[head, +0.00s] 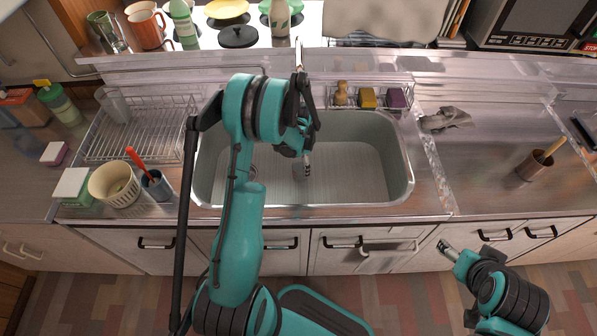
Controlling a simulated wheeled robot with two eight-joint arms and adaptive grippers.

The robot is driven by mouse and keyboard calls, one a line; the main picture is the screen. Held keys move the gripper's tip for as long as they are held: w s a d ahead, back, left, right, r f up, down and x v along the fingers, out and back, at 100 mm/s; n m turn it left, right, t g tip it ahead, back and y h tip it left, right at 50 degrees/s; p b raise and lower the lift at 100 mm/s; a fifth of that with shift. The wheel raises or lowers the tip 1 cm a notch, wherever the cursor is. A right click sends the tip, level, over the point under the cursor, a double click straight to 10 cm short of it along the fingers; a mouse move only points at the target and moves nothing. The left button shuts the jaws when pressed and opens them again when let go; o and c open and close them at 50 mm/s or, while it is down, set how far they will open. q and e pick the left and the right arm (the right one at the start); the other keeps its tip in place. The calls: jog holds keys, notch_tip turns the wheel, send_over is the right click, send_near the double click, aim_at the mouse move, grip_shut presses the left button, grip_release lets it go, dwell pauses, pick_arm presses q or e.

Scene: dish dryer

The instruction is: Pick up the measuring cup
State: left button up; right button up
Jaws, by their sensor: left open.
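A clear cup (113,105), which looks like the measuring cup, stands at the back left corner of the wire dish rack (145,151), left of the sink. I cannot make out any markings on it. My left gripper (304,152) is open over the sink, well to the right of the clear cup and apart from it. My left arm hides part of the sink's left side. My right gripper (447,250) is low in front of the cabinet doors, far from the cup. Its fingers are too small to judge.
The sink (355,170) looks empty where visible. A strainer bowl (114,184) and a dark cup with a red-handled utensil (156,184) stand in front of the rack. A sponge caddy (367,97) sits behind the sink. Mugs (146,28) and bottles line the back shelf.

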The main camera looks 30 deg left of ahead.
pick_arm(q)
notch_tip(320, 180, down, 5)
jog(key=b, duration=0.2)
jog(key=shift+a+b, duration=0.15)
jog(key=shift+b, duration=0.15)
jog(key=shift+f, duration=0.3)
jog(key=shift+r, duration=0.1)
jog(key=shift+c, duration=0.9)
jog(key=c, duration=1.4)
jog(key=shift+r, duration=0.1)
